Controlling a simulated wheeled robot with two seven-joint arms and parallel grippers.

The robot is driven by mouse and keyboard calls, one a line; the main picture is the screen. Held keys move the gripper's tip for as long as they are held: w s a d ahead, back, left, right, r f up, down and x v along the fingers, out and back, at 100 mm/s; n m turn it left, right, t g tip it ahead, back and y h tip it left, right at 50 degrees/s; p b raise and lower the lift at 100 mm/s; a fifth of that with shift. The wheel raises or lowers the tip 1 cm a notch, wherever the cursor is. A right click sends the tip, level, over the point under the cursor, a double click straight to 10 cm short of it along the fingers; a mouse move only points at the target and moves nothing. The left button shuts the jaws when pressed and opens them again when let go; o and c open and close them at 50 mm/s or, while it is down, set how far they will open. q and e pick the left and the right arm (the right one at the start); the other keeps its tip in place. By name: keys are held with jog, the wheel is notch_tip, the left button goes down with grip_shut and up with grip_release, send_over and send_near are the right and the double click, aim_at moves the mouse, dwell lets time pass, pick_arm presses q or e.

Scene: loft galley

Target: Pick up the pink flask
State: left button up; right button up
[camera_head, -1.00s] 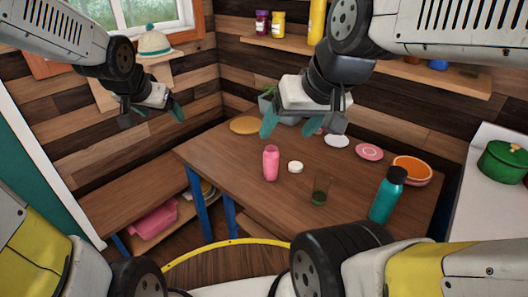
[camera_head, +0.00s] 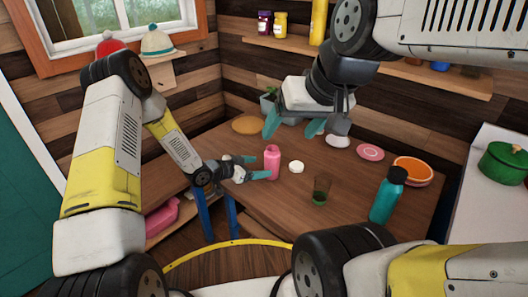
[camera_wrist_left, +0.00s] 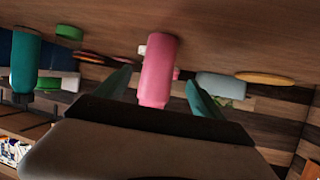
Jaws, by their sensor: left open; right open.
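The pink flask (camera_head: 272,162) stands upright on the wooden table, near its left front part. My left gripper (camera_head: 262,167) is low over the table edge, just left of the flask, with its teal fingers open towards it. In the left wrist view the flask (camera_wrist_left: 157,70) shows between the two open fingers (camera_wrist_left: 157,88); whether they touch it I cannot tell. My right gripper (camera_head: 293,125) is open and empty, higher up and above the back of the table.
On the table (camera_head: 255,200) are a white round lid (camera_head: 296,167), a green-bottomed glass (camera_head: 321,190), a teal bottle (camera_head: 387,196), a pink plate (camera_head: 370,152) and an orange plate (camera_head: 413,169). A green pot (camera_head: 503,162) stands on the white counter at right.

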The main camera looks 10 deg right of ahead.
aim_at(266, 159)
pick_arm(q)
jog(key=x, duration=0.7)
jog(key=shift+d+f, duration=0.1)
jog(key=shift+d, duration=0.2)
grip_shut()
jog(key=shift+w+r, duration=0.1)
jog(key=shift+r, duration=0.5)
jog(key=r, duration=0.2)
jog(key=shift+s+a+r, duration=0.25)
jog(key=shift+s+a, duration=0.1)
jog(key=shift+a, duration=0.05)
jog(key=s+a+r, duration=0.1)
jog(key=s+a, duration=0.9)
jog(key=a, duration=0.1)
jog(key=shift+r, duration=0.2)
